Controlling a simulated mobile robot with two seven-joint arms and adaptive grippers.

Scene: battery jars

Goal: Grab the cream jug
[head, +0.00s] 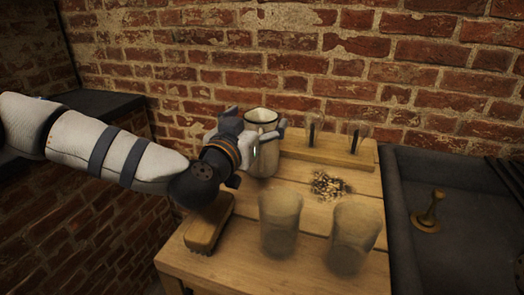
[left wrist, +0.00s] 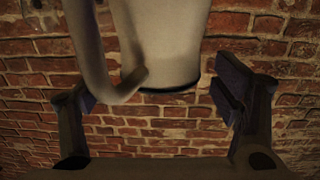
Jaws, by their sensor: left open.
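The cream jug (head: 262,157), pale with a dark rim, stands upright on the wooden table near the brick wall. My left gripper (head: 256,138) is open at the jug, with its fingers on either side of the upper body. In the left wrist view the jug (left wrist: 165,45) and its curved handle (left wrist: 95,60) lie between the spread fingers of the gripper (left wrist: 160,92). A gap shows between the jug and the right-hand finger. The handle is close to the left-hand finger; I cannot tell whether they touch. My right gripper is not in view.
Two cloudy glass jars (head: 280,222) (head: 355,238) stand at the front of the table (head: 240,275). A brush (head: 208,222) lies below my left wrist. A pile of small bits (head: 328,185) and a wooden rack (head: 325,150) lie right of the jug. A dark basin (head: 450,165) is further right.

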